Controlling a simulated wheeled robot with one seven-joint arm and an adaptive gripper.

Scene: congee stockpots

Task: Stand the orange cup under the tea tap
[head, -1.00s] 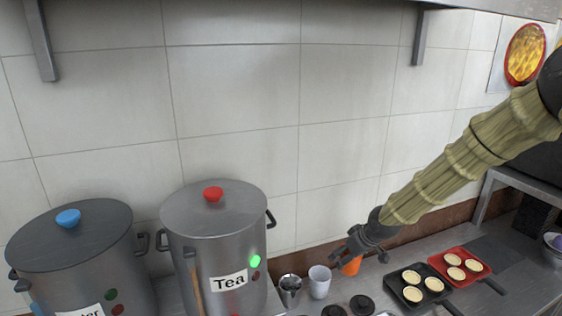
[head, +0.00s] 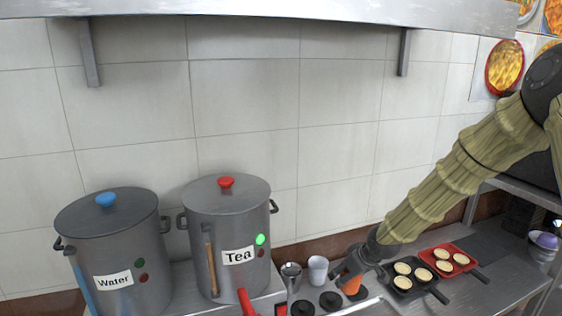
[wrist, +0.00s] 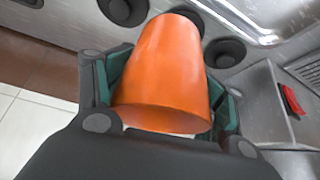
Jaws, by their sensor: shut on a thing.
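The orange cup (head: 352,285) is between the fingers of my gripper (head: 350,272), right of the tea pot, beside the white cup. In the wrist view the orange cup (wrist: 166,75) fills the space between the fingers, and my gripper (wrist: 165,95) is shut on it. The tea stockpot (head: 227,225) is a steel pot with a red lid knob, a "Tea" label and a lit green light. Its red tap (head: 246,300) sticks out low at the front, near the bottom edge of the head view. The cup is apart from the tap.
The water stockpot (head: 115,250) stands left of the tea pot. A metal cup (head: 291,277) and a white cup (head: 318,268) stand between the tea pot and my gripper. Black round knobs (head: 330,300) lie in front. Pans of pale rounds (head: 412,280) are at right.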

